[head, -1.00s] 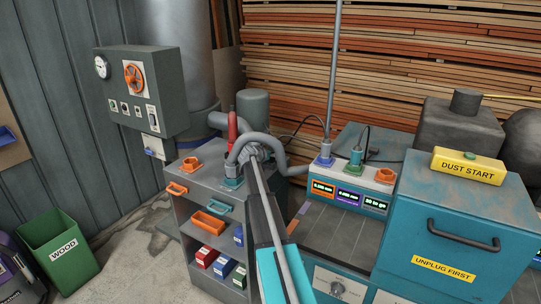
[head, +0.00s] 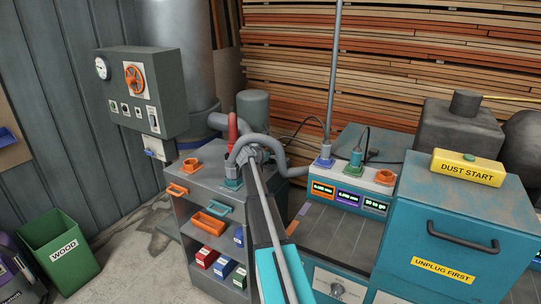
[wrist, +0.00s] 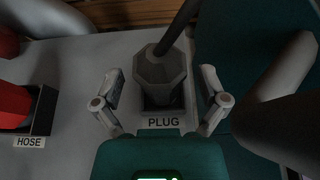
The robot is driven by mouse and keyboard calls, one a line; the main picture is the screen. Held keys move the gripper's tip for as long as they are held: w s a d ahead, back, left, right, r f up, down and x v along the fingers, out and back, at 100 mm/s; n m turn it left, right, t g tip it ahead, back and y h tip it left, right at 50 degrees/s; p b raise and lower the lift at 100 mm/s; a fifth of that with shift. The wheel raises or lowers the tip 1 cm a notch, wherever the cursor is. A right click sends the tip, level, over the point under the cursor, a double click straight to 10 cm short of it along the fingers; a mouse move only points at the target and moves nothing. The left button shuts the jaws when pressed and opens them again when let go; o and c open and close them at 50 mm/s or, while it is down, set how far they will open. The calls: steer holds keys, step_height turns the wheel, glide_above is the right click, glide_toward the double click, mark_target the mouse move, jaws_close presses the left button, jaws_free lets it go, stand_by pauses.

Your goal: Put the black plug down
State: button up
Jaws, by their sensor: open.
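The black plug (wrist: 160,72) looks dark grey in the wrist view, with a thick cable rising from its top. It stands in or on a dark square holder (wrist: 163,100) above a "PLUG" label (wrist: 163,122). My gripper (wrist: 161,78) is open, with one finger on each side of the plug and a visible gap to each. In the head view my gripper (head: 257,153) is over the top of the grey cabinet (head: 205,165); I cannot make out the plug there.
A red hose end (wrist: 14,104) sits left of the plug, by a "HOSE" label (wrist: 28,142). A thick grey hose (wrist: 285,80) runs close on the right.

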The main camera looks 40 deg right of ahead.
steer(key=p+v, duration=0.3)
steer(key=v, duration=0.8)
steer(key=shift+p, duration=0.4)
steer(key=shift+r, duration=0.1)
